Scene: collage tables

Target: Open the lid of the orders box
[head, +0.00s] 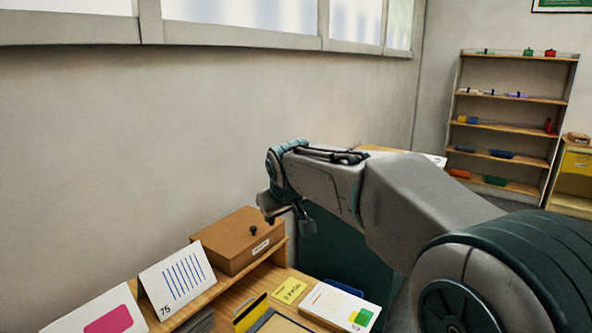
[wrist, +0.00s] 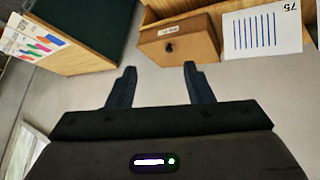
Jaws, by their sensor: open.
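A brown wooden box (head: 230,243) sits at the back of the desk against the wall. Its lid looks shut, and it has a dark knob and a white label too small to read. In the wrist view the box (wrist: 190,44) is upside down, with its knob (wrist: 168,47) just beyond my fingertips. My gripper (head: 286,214) is at the right of the box in the head view, apart from it. In the wrist view my gripper (wrist: 160,68) has its fingers spread, with nothing between them.
A card with blue stripes (head: 177,279) stands left of the box, and a card with a pink shape (head: 98,315) further left. A yellow note (head: 290,290) and a white card stack (head: 340,304) lie on the desk in front. A shelf (head: 512,120) stands far right.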

